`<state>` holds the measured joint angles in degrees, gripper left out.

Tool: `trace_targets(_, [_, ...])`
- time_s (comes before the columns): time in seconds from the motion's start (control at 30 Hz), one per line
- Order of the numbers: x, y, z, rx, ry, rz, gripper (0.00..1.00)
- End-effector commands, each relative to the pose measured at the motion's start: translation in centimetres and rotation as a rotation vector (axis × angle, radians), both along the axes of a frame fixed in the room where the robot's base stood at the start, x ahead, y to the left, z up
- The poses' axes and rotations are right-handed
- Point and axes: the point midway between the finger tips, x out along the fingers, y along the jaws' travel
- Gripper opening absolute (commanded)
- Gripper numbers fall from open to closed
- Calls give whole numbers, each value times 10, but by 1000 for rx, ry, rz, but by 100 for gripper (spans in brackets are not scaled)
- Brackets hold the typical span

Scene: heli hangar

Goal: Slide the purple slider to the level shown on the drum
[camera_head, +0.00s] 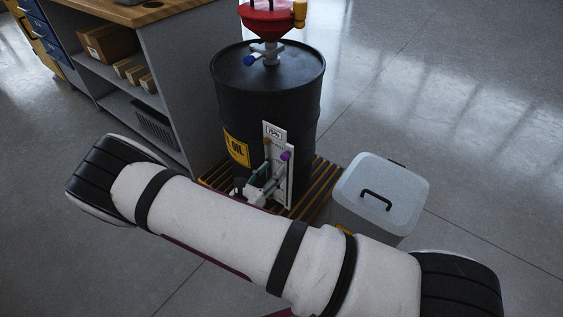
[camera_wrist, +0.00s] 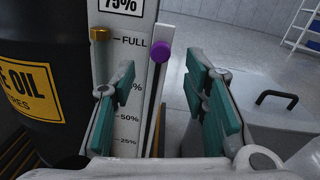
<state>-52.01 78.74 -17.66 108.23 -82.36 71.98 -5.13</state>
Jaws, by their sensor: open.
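The purple slider (camera_wrist: 160,53) is a round knob on a dark vertical track on the white level board (camera_wrist: 132,58), which is fixed to the black oil drum (camera_head: 265,95). The slider sits a little below the FULL mark. A sign reading 75% (camera_wrist: 121,6) tops the board. The slider and board also show in the head view (camera_head: 285,156). My gripper (camera_wrist: 161,75) is open, its teal-padded fingers either side of the slider in the wrist view, with gaps on both sides. The left finger partly hides the 75% mark. Whether the fingertips reach the slider's depth I cannot tell.
A brass-coloured knob (camera_wrist: 99,34) is on the board's left edge. A grey lidded bin (camera_head: 380,190) stands right of the drum. A shelved workbench (camera_head: 150,70) is at left. The drum stands on a striped pallet (camera_head: 318,180). Floor at right is clear.

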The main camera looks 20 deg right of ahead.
Motion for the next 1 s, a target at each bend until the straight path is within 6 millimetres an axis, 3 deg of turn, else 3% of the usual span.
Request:
trace_targets(0.3, [31, -38, -1, 0, 0, -3, 41])
trace_targets(0.73, [37, -46, 0, 1, 1, 0, 41])
trace_targets(0.77, [37, -46, 0, 0, 1, 0, 39])
trace_targets(0.93, [37, -46, 0, 0, 1, 0, 0])
trace_targets(1.0, [37, -46, 0, 0, 1, 0, 0])
